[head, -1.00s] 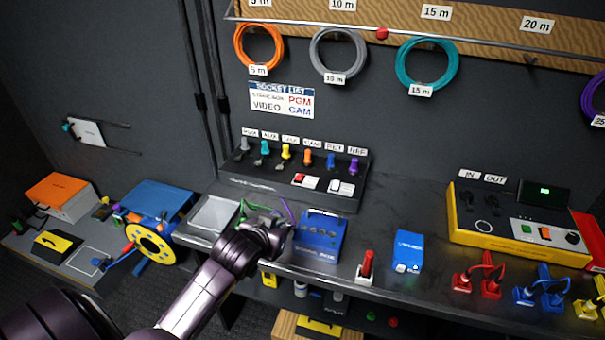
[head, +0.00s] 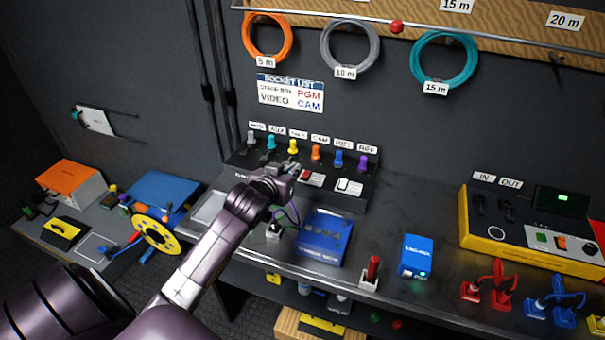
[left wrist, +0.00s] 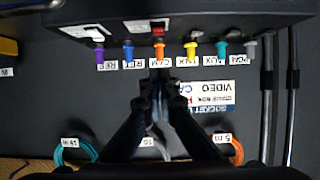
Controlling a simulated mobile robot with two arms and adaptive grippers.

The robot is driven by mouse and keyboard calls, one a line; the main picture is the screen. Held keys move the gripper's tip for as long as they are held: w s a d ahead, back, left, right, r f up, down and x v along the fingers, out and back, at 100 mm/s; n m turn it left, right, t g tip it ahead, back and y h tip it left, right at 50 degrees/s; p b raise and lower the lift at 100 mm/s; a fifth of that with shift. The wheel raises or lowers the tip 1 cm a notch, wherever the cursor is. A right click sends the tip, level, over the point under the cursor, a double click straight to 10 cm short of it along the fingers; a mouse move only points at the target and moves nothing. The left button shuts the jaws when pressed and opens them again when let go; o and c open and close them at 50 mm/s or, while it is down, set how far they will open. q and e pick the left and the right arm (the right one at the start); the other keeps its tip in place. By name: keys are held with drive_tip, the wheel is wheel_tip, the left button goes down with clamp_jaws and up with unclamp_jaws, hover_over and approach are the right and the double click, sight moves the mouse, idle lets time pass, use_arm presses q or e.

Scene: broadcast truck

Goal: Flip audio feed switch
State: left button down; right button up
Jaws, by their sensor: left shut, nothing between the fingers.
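A dark patch panel (head: 238,168) stands at the back of the desk, with a row of coloured plugs along its top. Its front carries a red rocker switch (head: 305,176) and a white rocker switch (head: 349,187); I cannot read which is the audio feed. In the left wrist view, upside down, the red switch (left wrist: 158,29) and white switch (left wrist: 92,32) show on the panel. My left gripper (head: 292,174) is shut and empty in front of the panel, just left of the red switch. Its fingers (left wrist: 158,80) point toward the red switch in the left wrist view. My right gripper is not in view.
A blue box (head: 326,240), a red-handled switch (head: 371,272) and a small blue unit (head: 416,257) stand on the desk in front. A yellow-sided console (head: 540,236) is at the right. Coiled cables (head: 266,36) hang on the wall above.

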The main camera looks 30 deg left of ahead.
use_arm(q)
hover_over(302, 183)
drive_tip(key=f, duration=0.1)
drive_tip(key=w+f+p, duration=0.1)
drive_tip(key=f, duration=0.3)
drive_tip(key=shift+s+f, duration=0.4)
drive_tip(key=shift+s+d+f+p, duration=0.1)
drive_tip(key=shift+f+p, duration=0.2)
drive_tip(key=shift+f, duration=0.35)
